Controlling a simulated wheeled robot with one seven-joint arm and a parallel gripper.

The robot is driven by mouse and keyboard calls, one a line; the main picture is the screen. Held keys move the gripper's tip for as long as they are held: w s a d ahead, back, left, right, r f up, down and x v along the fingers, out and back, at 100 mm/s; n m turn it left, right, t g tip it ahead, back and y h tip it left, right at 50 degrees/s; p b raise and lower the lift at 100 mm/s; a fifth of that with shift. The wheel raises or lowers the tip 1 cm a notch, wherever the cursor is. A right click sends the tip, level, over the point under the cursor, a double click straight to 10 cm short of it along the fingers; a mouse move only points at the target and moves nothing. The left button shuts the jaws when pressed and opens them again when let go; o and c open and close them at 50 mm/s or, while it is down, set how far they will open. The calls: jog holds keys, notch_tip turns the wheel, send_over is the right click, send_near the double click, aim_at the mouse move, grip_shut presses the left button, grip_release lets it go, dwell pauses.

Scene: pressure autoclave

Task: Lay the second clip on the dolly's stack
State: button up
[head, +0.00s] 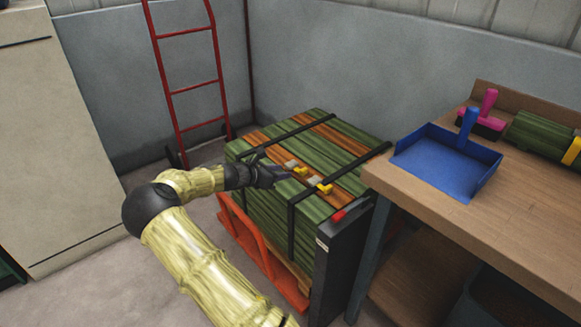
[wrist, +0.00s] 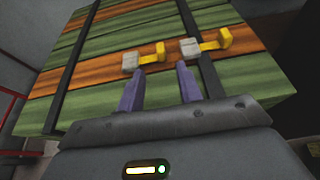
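The stack (head: 335,135) is green and orange-brown boards, bound by dark straps, on the orange dolly base (head: 265,262). Two clips, each a grey block with a yellow hooked part, lie on the stack's top. One clip (head: 300,171) is by my fingertips; the other clip (head: 325,188) is nearer the bench, by a strap. In the wrist view they show as a left clip (wrist: 131,62) and a right clip (wrist: 190,48). My gripper (head: 288,175) is open, its fingers (wrist: 160,70) apart with nothing between them, just short of the grey blocks. Contact cannot be told.
A wooden bench (head: 420,205) at right holds a blue dustpan (head: 440,175), a pink-handled brush (head: 487,115) and a green roll (head: 540,135). A black upright panel (head: 335,265) stands at the stack's near end. A red hand truck (head: 190,88) leans at the back wall.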

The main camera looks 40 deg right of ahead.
jog(key=shift+v, duration=1.25)
jog(key=shift+f, duration=0.1)
jog(key=shift+s+d+f+m, duration=0.15)
jog(key=shift+s+m, duration=0.15)
jog(key=shift+s, duration=0.15)
jog(key=s+a+f+m+g+y, duration=0.1)
jog(key=s+a+f+m+y, duration=0.2)
jog(key=s+a+m+y, duration=0.6)
jog(key=s+a+r+m+t+y, duration=0.1)
jog(key=s+a+r+m+y, duration=0.1)
jog(key=s+a, duration=0.6)
jog(key=s+a+r+m+t+y, duration=0.1)
jog(key=s+a+r+m+y, duration=0.1)
jog(key=s+a+r+m, duration=0.3)
jog(key=s+a+m, duration=0.2)
jog(key=s+a, duration=0.1)
jog(key=a, duration=0.1)
jog(key=shift+s+a+r+t, duration=0.2)
jog(key=shift+s+r+t, duration=0.1)
jog(key=shift+s, duration=0.1)
